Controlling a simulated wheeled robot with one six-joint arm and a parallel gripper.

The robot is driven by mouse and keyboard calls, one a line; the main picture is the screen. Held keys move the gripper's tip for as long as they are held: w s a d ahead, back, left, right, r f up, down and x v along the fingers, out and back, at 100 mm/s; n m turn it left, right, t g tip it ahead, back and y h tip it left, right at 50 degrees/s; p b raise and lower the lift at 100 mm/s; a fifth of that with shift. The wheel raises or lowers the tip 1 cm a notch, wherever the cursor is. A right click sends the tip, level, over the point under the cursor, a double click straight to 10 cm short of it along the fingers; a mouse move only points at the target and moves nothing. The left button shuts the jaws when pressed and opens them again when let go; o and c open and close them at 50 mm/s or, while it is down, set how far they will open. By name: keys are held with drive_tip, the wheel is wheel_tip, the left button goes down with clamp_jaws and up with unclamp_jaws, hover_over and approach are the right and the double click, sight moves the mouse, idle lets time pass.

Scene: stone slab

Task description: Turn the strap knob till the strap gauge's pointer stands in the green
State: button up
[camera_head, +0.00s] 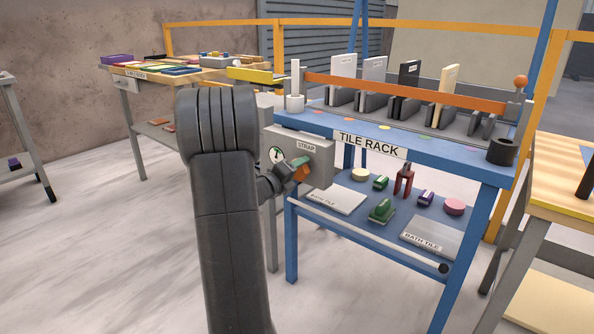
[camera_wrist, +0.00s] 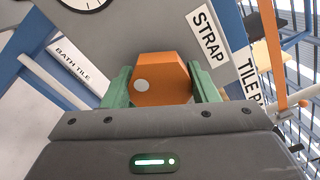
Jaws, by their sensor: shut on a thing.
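The strap knob (camera_wrist: 165,70) is an orange faceted knob with a pale dot, in the middle of the wrist view. My gripper (camera_wrist: 160,88) is shut on it, one green finger on each side. In the head view my gripper (camera_head: 300,167) is at the front of the grey STRAP box (camera_head: 318,157), on the rack's left. The strap gauge (camera_head: 276,155) is a small white dial left of the knob; its pointer is too small to read surely. In the wrist view only part of the gauge (camera_wrist: 85,4) shows at the top edge. An orange strap (camera_head: 400,92) runs across the rack.
The blue tile rack (camera_head: 450,160) holds several upright tiles. Its lower shelf (camera_head: 345,222) bears flat tiles, coloured pucks and green tools. A wooden table (camera_head: 560,180) stands at right and a loaded workbench (camera_head: 190,78) at back left.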

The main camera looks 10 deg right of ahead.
drive_tip(key=o, duration=1)
drive_tip(key=shift+c, duration=0.2)
drive_tip(key=p+v, duration=0.3)
drive_tip(key=v, duration=1.1)
drive_tip(key=shift+d, duration=0.1)
drive_tip(key=b+x, duration=0.3)
drive_tip(key=x, duration=1.1)
